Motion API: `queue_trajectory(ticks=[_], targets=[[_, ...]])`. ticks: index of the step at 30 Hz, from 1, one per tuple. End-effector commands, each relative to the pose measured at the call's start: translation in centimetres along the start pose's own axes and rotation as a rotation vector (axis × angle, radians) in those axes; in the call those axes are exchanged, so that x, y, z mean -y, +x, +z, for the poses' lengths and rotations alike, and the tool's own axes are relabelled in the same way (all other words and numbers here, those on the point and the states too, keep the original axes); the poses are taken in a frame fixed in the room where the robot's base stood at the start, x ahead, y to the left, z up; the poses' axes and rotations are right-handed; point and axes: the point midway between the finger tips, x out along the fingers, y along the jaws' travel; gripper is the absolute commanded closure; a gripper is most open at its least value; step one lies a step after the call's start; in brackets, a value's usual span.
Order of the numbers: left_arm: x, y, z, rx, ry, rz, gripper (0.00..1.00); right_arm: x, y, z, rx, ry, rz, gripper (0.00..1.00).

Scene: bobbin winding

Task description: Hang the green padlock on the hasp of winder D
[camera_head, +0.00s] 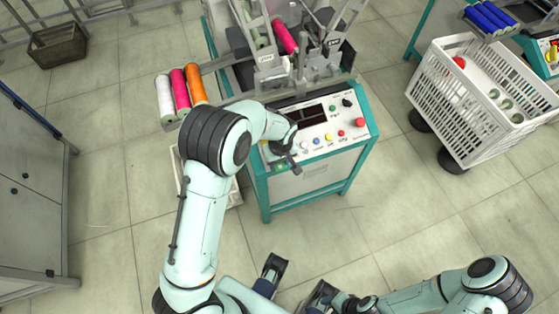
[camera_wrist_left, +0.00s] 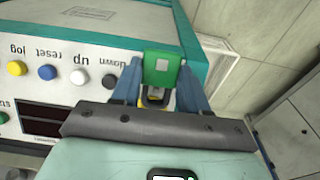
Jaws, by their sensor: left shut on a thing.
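The green padlock (camera_wrist_left: 161,70) shows in the left wrist view as a green block with a pale square on its face. My left gripper (camera_wrist_left: 160,92) is shut on it, with a blue finger on each side. The hasp cannot be made out, and the winder's letter is not readable. My right gripper (camera_head: 296,281) is low in the head view, its fingers apart and empty.
Thread spools (camera_head: 180,90) stand left of the winder. A white crate (camera_head: 480,95) on dark wheels is at the right. A pale bin (camera_head: 232,192) is partly hidden behind my left arm. A grey cabinet (camera_head: 30,200) is at the left. The floor in front of the winder is clear.

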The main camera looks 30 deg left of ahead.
Motion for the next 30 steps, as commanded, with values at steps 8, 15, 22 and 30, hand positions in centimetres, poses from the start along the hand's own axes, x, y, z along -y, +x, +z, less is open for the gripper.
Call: queue_trajectory(ticks=[8,15,22,30], targets=[[0.0,0.0,0.0,0.000,0.000,0.000,0.98,0.0,0.0,0.0,0.000,0.000,0.000,0.55],[0.0,0.4,-0.1,0.000,-0.001,0.000,0.98,-0.1,0.3,0.0,0.001,0.000,0.000,0.55],[0.1,1.1,-0.4,0.001,-0.001,-0.001,0.98,-0.2,0.7,-0.1,0.002,0.001,0.001,0.55],[0.0,1.9,-0.7,0.000,-0.001,0.000,0.98,-0.4,1.2,-0.1,0.004,0.001,0.001,0.55]])
